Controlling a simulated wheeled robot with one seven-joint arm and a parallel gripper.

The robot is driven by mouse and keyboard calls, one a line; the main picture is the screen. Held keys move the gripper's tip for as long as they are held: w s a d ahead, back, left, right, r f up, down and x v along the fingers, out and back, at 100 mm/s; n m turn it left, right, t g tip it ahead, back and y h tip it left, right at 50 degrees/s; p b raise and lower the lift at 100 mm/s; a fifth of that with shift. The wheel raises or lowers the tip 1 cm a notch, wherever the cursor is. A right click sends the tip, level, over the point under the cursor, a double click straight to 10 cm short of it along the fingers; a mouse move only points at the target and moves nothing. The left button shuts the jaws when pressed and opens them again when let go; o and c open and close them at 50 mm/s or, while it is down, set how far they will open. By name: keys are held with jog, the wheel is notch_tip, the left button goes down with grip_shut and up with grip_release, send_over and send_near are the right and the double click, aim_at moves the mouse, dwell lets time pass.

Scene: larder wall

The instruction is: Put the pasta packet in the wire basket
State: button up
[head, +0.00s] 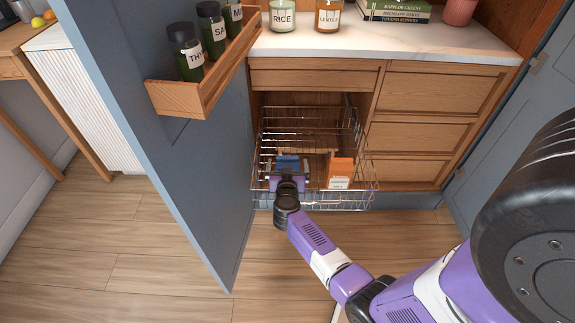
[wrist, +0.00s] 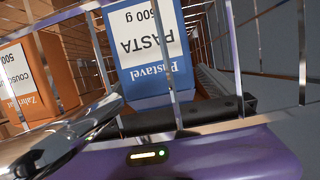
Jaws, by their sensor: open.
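The blue pasta packet (head: 288,162) stands inside the wire basket (head: 318,203), near its front left. In the wrist view the pasta packet (wrist: 149,50) shows a white label, upside down in the picture, behind upright basket wires. My gripper (head: 287,177) is open at the front of the basket, right by the packet. The head view partly hides the fingers and the packet's lower part, so I cannot tell whether they touch.
An orange couscous packet (head: 340,172) stands in the basket to the right. The basket is pulled out of the oak cabinet (head: 420,135). A blue-grey door (head: 190,150) with a spice rack (head: 180,98) stands open at left. The wooden floor in front is clear.

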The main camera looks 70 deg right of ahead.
jog(key=shift+s+r, duration=0.1)
jog(key=shift+r, duration=0.25)
jog(key=s+a+r+n+t+y+p, duration=0.1)
jog(key=s+a+r+n+t+y, duration=0.2)
jog(key=s+a+r, duration=0.4)
jog(key=s+a+r+n+t+y+p, duration=0.1)
jog(key=s+a+r+n+t+y, duration=0.2)
jog(key=a, duration=1.8)
jog(key=s+a+r+n+t+y+p, duration=0.2)
jog(key=s+a+r+n+y, duration=0.5)
jog(key=s+a+r, duration=0.5)
notch_tip(320, 180, up, 4)
jog(key=shift+s+a+r+t, duration=0.2)
jog(key=shift+a+t, duration=0.3)
jog(key=shift+a, duration=0.6)
notch_tip(320, 180, up, 4)
jog(key=p, duration=0.4)
jog(key=shift+r+p, duration=0.2)
jog(key=shift+p, duration=0.15)
